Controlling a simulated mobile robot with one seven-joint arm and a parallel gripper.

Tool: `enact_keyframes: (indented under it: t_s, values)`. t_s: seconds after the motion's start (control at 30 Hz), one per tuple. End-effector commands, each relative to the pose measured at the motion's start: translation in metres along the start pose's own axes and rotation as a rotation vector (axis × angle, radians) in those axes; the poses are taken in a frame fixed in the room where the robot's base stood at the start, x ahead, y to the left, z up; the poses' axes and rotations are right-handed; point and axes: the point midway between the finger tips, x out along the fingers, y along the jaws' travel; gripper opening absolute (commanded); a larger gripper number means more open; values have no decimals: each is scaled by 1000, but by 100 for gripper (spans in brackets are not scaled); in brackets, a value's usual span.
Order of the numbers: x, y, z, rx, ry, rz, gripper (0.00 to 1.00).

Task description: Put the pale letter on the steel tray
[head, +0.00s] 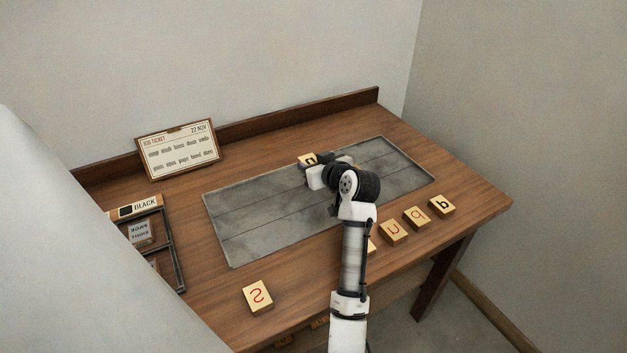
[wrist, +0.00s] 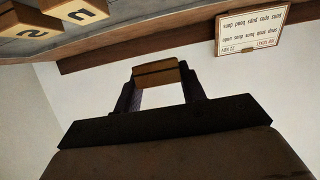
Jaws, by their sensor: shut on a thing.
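My gripper (wrist: 155,82) is shut on a wooden letter block (wrist: 155,72), which sits between its dark fingertips; its letter face is turned away in the wrist view. In the head view, a block with a dark mark (head: 307,159) shows just beside my gripper (head: 318,176), over the back part of the steel tray (head: 235,240); it appears to be the held one. I cannot tell whether it touches the tray. In the wrist view, two pale blocks with dark letters (wrist: 78,9) (wrist: 26,27) lie on a grey surface; my arm likely hides them in the head view.
Near the table's front edge lie a block with a red S-like letter (head: 258,296), two more red-lettered blocks (head: 393,232) (head: 416,217) and a black-lettered one (head: 441,204). A job ticket (head: 178,148) stands at the back left. A dark case marked BLACK (head: 170,240) is at left.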

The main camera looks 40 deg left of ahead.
Motion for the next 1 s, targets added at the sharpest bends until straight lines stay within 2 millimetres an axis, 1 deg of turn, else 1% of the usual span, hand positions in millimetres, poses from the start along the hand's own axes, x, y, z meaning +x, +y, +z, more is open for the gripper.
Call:
enact_keyframes:
  t_s: [0.03, 0.27, 0.4, 0.5, 0.6, 0.83, 1.0]
  values:
    - [3, -1, 8, 1, -3, -2, 18]
    - [11, -1, 27, 1, -1, -2, 18]
    - [20, -1, 47, 2, -3, -2, 18]
    - [24, -1, 57, 1, 0, -2, 18]
    - [25, -1, 61, -1, 1, -1, 18]
    - [26, 0, 61, -1, 1, -1, 18]
    - [28, 0, 67, -1, 1, -1, 18]
